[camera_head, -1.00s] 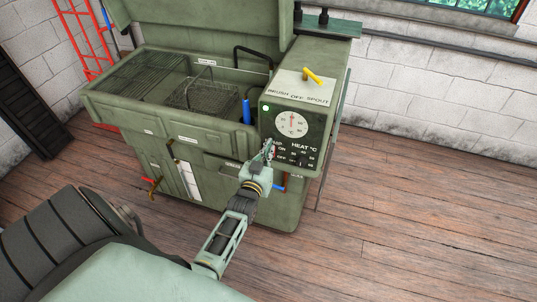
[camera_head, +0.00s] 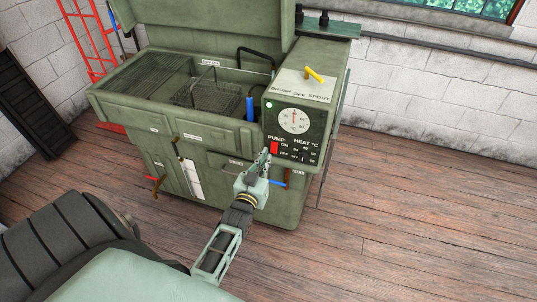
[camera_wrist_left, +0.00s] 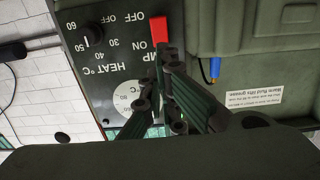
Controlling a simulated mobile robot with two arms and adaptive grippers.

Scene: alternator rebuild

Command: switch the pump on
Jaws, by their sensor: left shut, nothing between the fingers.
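The green parts washer (camera_head: 215,140) has a dark control panel (camera_head: 313,122) on its right front. The red pump switch (camera_head: 274,147) sits at the panel's lower left, beside ON and OFF labels. It also shows in the left wrist view (camera_wrist_left: 160,32), where the panel appears upside down. My left gripper (camera_head: 265,154) is shut and empty, its tips just below the switch in the head view. In the wrist view its fingers (camera_wrist_left: 168,62) cover part of the panel close to the switch's ON end. I cannot tell whether they touch it. My right gripper is out of view.
A yellow selector lever (camera_head: 314,75) is on top. A blue handle (camera_head: 250,109) stands left of the panel. Wooden floor (camera_head: 410,210) at the right is clear.

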